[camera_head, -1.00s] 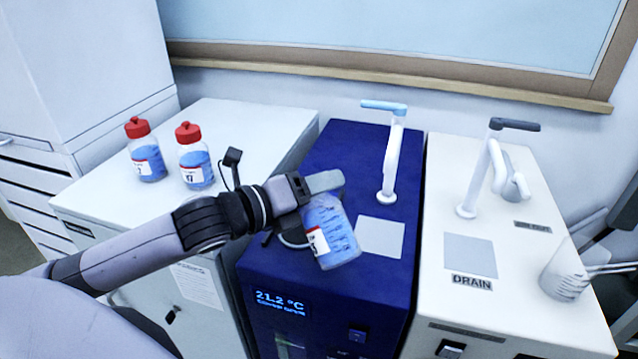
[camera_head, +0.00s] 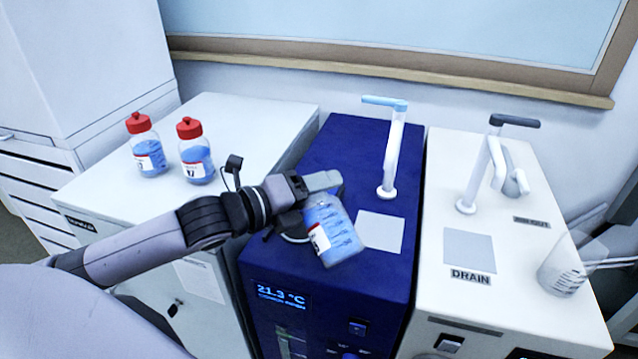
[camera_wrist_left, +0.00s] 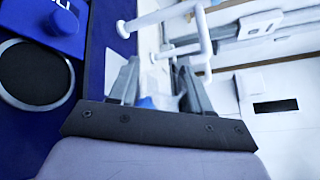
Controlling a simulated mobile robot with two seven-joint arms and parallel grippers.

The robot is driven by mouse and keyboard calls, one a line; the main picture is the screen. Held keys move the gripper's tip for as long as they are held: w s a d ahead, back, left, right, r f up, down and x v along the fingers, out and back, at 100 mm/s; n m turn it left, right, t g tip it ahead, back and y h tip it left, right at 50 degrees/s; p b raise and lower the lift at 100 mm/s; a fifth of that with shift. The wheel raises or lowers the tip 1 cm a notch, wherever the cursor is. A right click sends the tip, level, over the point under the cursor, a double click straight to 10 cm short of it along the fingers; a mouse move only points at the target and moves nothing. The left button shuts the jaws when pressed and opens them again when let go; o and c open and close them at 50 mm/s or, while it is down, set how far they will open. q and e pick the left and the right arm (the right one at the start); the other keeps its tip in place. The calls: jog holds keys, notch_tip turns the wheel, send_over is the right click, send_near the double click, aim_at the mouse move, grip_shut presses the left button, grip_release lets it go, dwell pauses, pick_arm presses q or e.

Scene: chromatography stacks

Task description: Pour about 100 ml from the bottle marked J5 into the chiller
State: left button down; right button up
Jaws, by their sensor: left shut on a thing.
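My left gripper (camera_head: 322,190) is shut on the neck end of a clear bottle (camera_head: 336,234) of blue liquid, above the chiller (camera_head: 345,150). The bottle is uncapped as far as I can see and leans, its base toward the lower right. Its red-and-white label is too small to read. The chiller is dark blue, with a display reading about 21.3 °C. A dark round opening with a grey rim (camera_wrist_left: 35,72) shows in the left wrist view, beside a blue cap (camera_wrist_left: 50,30). In the head view the gripper partly hides that opening. My right gripper is not in view.
Two red-capped bottles, left (camera_head: 148,150) and right (camera_head: 195,155), stand on the white cabinet at left. A white tap (camera_head: 390,150) rises from the chiller. The white unit marked DRAIN (camera_head: 500,300) stands at right, with a clear beaker (camera_head: 565,270) on it.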

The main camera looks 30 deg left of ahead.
pick_arm(q)
jog(key=shift+f, duration=0.1)
dwell(0.4)
jog(key=shift+a+f+n, duration=0.1)
jog(key=shift+f+n, duration=0.25)
jog(key=shift+n, duration=0.25)
jog(key=shift+f, duration=0.1)
jog(key=shift+w+a+f+n+p, duration=0.1)
jog(key=shift+f+n+p, duration=0.2)
jog(key=shift+f+n, duration=0.15)
jog(key=shift+f+n+g+h, duration=0.2)
jog(key=shift+n+g+h, duration=0.1)
jog(key=shift+h, duration=0.1)
jog(key=shift+w+a+f+n, duration=0.1)
jog(key=shift+a+f+n, duration=0.05)
jog(key=shift+f+n, duration=0.25)
dwell(0.4)
